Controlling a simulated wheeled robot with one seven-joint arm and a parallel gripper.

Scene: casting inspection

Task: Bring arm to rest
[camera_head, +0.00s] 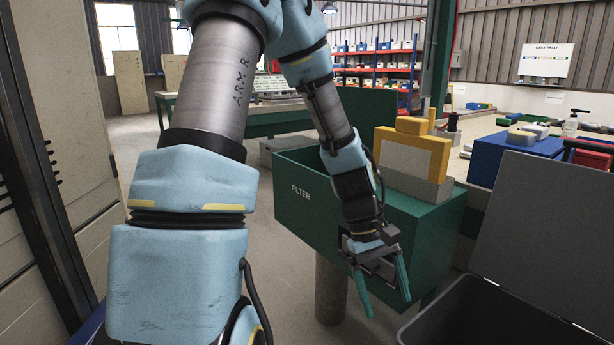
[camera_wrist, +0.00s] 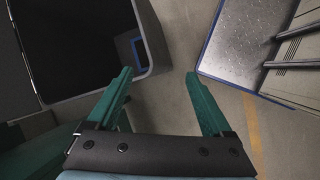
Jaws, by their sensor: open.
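My gripper (camera_head: 384,290) hangs from my bent arm in front of the green box marked FILTER (camera_head: 310,205) in the head view. Its two teal fingers point down and stand apart, with nothing between them. In the wrist view my gripper (camera_wrist: 160,88) is also open and empty, with bare floor showing between the fingertips.
A dark open bin (camera_head: 480,318) with a raised grey lid (camera_head: 550,235) stands right of my gripper. A round post (camera_head: 331,290) stands behind it. Floor is clear at centre left.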

